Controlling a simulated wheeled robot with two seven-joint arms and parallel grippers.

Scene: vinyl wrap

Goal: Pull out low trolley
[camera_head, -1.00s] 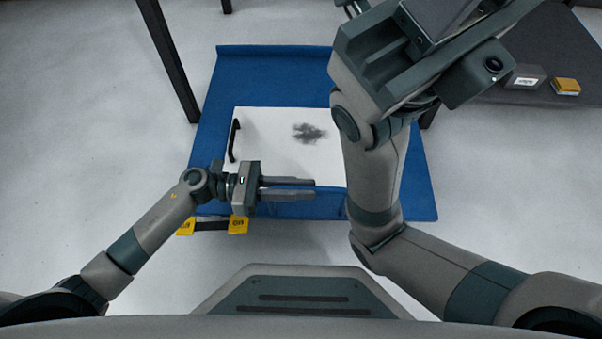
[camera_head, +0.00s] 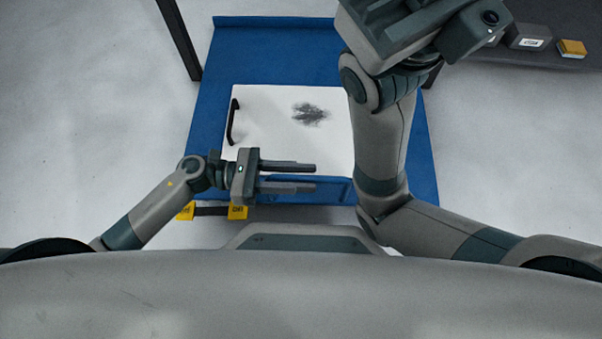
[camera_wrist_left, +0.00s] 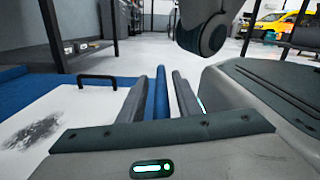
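The low trolley (camera_head: 220,70) is a flat blue platform on the floor in front of me. A white panel (camera_head: 275,115) with a black handle (camera_head: 232,122) and a dark smudge lies on it. My left gripper (camera_head: 316,177) is over the trolley's near edge, fingers pointing right, apart, with nothing clearly held. In the left wrist view the blue near rim (camera_wrist_left: 162,88) shows between the two open fingers (camera_wrist_left: 157,95); I cannot tell whether they touch it. My right arm covers the trolley's right part; its gripper fingers are out of view.
Yellow tags (camera_head: 237,212) on a dark strip sit by the trolley's near left edge. A dark table leg (camera_head: 180,40) stands at the upper left. A dark surface with a grey box (camera_head: 527,36) and a yellow box (camera_head: 572,48) is at the upper right. Floor to the left is clear.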

